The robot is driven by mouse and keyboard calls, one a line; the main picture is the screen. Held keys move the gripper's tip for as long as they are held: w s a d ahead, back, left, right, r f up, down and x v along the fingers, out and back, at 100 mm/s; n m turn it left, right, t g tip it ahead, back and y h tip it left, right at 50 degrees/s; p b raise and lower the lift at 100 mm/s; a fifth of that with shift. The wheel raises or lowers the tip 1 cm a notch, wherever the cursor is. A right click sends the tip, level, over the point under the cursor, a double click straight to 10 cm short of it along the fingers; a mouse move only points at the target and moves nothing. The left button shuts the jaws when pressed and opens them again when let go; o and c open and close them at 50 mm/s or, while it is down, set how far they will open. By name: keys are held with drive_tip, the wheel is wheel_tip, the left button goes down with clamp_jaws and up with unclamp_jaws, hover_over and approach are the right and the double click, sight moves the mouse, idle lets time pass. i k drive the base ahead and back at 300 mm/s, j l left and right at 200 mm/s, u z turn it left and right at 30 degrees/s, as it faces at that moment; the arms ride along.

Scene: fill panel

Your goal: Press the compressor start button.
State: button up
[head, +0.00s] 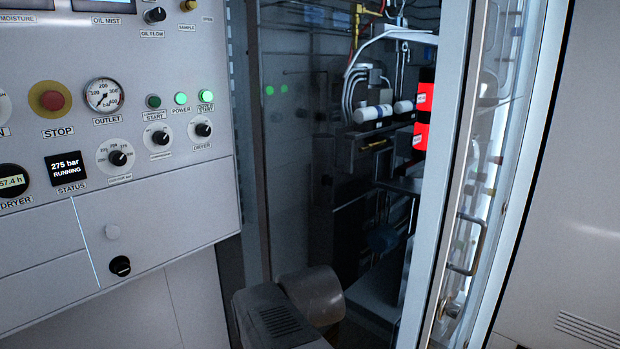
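The control panel (60,230) fills the left side. Two small buttons have labels ending in START, with upper words too small to read surely. The left one (153,101) is dark green and unlit, above a knob that seems labelled compressor (160,137). The right one (206,96) glows green, above the dryer knob (203,130). A lit green POWER lamp (181,98) sits between them. The status display (66,170) reads 275 bar RUNNING. My gripper is not in view. A grey arm link, seemingly mine, shows at the bottom centre, below and right of the panel.
A red STOP button (52,100) on a yellow base and the outlet gauge (104,95) are left of the START buttons. Right of the panel is a dark cabinet with hoses, behind a framed door (440,190) with a handle (474,245).

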sight(154, 102)
drive_tip(key=u, duration=1)
